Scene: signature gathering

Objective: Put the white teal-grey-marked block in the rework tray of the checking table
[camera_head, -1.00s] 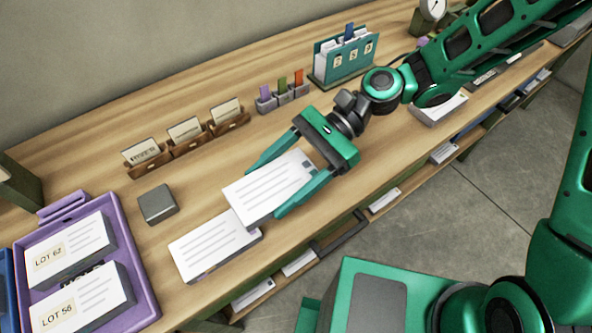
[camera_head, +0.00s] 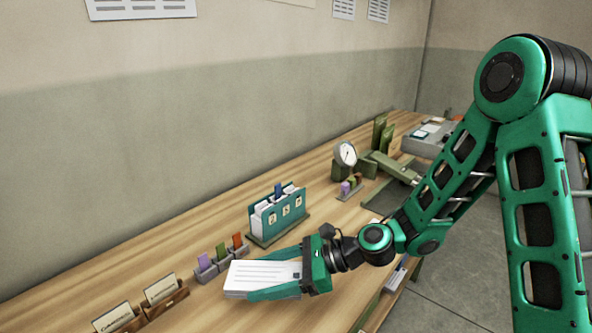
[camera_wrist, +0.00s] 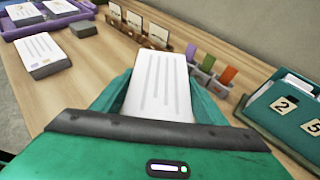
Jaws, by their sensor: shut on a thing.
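A white block (camera_head: 262,276) with grey lines on its top is held between the fingers of my gripper (camera_head: 275,279), above the wooden table. It also shows in the wrist view (camera_wrist: 160,85), between my green fingers (camera_wrist: 158,98). Its teal-grey mark cannot be made out; a small dark patch shows at its gripper end in the head view. My gripper is shut on this block. In the wrist view another white block (camera_wrist: 40,52) with a purple mark lies on the table. No tray in view can be told to be the rework tray.
A teal card holder (camera_head: 278,214) stands behind my gripper. Purple, green and orange tabs (camera_head: 220,258) and wooden card stands (camera_head: 163,291) line the table (camera_head: 215,221). A dial gauge (camera_head: 345,154) stands farther along. A purple tray (camera_wrist: 84,8) and grey block (camera_wrist: 83,29) show in the wrist view.

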